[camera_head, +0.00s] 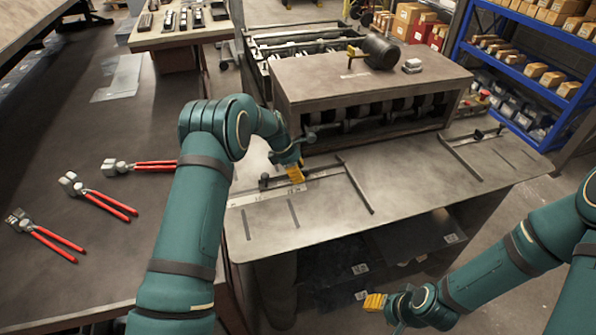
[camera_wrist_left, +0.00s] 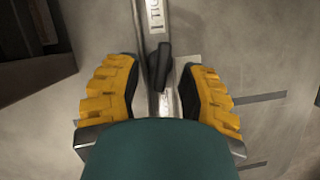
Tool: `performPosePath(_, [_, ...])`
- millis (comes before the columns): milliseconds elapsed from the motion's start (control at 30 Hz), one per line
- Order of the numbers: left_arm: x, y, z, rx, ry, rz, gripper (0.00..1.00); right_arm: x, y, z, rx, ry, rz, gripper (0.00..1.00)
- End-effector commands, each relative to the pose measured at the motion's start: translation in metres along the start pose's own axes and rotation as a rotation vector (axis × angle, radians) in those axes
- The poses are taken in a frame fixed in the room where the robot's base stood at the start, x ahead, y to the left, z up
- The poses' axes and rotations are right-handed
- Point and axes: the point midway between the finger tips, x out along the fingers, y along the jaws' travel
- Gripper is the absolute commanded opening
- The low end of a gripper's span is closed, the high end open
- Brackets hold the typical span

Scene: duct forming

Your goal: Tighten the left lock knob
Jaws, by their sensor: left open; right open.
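In the left wrist view the left lock knob (camera_wrist_left: 161,65) is a small black lever-like piece on a metal rail with a printed scale (camera_wrist_left: 154,14). My left gripper (camera_wrist_left: 160,75) is open, with one yellow ribbed finger on each side of the knob and a visible gap to both. The height between fingers and knob is hard to judge. In the head view my left gripper (camera_head: 296,173) is over the left part of the machine's metal table (camera_head: 320,215), and the knob cannot be clearly made out there. My right gripper (camera_head: 375,302) is open and empty, low in front of the table.
The forming machine (camera_head: 370,80) stands behind the table. A similar rail assembly (camera_head: 480,134) is at the table's right. Several red-handled pliers (camera_head: 100,195) lie on the dark bench to the left. A blue shelf (camera_head: 518,65) with boxes is at the back right. The table's middle is mostly bare.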

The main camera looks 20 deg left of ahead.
Motion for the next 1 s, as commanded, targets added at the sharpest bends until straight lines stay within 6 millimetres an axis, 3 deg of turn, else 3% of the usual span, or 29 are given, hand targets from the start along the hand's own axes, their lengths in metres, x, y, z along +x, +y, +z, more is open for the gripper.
performPosePath(67, [0.000,0.000,0.000,0.000,0.000,0.000,0.40,0.000,0.000,0.000,0.000,0.000,0.000,0.47])
performPosePath(167, [0.000,0.000,0.000,0.000,0.000,0.000,0.05,0.000,0.000,0.000,0.000,0.000,0.000,0.47])
performPosePath(200, [0.000,0.000,0.000,0.000,0.000,-0.001,0.00,0.000,0.000,0.000,0.000,0.000,0.000,0.47])
performPosePath(667, [0.004,-0.002,-0.001,0.025,0.001,-0.018,0.00,0.002,0.001,0.000,0.000,0.000,0.000,0.47])
performPosePath(1000, [0.006,0.002,-0.001,0.326,0.000,-0.144,0.00,0.017,0.006,0.002,0.000,0.000,0.003,0.47])
